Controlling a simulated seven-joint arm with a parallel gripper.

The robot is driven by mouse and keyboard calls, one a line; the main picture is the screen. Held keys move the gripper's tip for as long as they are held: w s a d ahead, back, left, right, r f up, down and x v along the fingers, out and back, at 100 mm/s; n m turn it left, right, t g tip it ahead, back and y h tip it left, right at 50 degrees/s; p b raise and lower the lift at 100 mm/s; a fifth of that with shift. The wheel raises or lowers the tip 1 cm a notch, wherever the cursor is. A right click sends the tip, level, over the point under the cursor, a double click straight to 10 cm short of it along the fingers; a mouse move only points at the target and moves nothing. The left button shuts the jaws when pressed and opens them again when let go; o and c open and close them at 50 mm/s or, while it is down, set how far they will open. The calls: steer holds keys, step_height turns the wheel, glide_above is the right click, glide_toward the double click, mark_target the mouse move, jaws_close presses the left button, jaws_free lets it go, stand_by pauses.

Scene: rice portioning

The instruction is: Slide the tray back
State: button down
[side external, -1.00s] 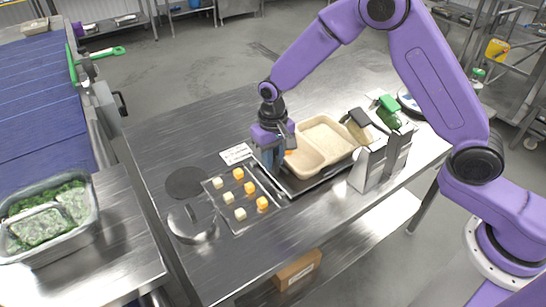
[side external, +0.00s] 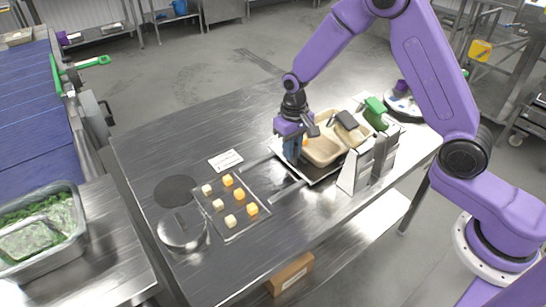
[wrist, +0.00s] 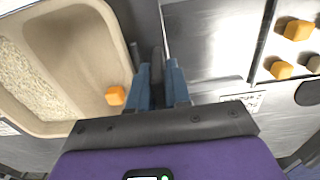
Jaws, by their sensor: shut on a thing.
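The beige tray (side external: 322,152) has compartments and sits on a flat metal carrier (side external: 318,178) at the right of the table. In the wrist view the tray (wrist: 95,40) holds white grains in one compartment and an orange cube (wrist: 116,96) in another. My gripper (side external: 292,157) is at the tray's left end, pointing down. In the wrist view its blue fingers (wrist: 164,85) are closed around a dark upright piece (wrist: 157,62) beside the tray wall. The fingers hide where this piece joins the carrier.
Two metal rails (side external: 286,191) lie left of the carrier. A plate with several pale and orange cubes (side external: 228,181), a lidded pot (side external: 182,230) and a label card (side external: 226,160) are further left. A metal holder with utensils (side external: 366,165) stands close to the tray's right.

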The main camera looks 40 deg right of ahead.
steer(key=shift+d, duration=0.9)
steer(key=c, duration=1.4)
jaws_free()
steer(key=shift+d, duration=0.1)
steer(key=shift+c, duration=0.2)
steer(key=shift+r, duration=0.15)
steer(key=shift+w+r, duration=0.1)
steer(key=shift+r, duration=0.15)
step_height(320, 180, up, 17)
steer(key=shift+a, duration=0.2)
steer(key=shift+f, duration=0.15)
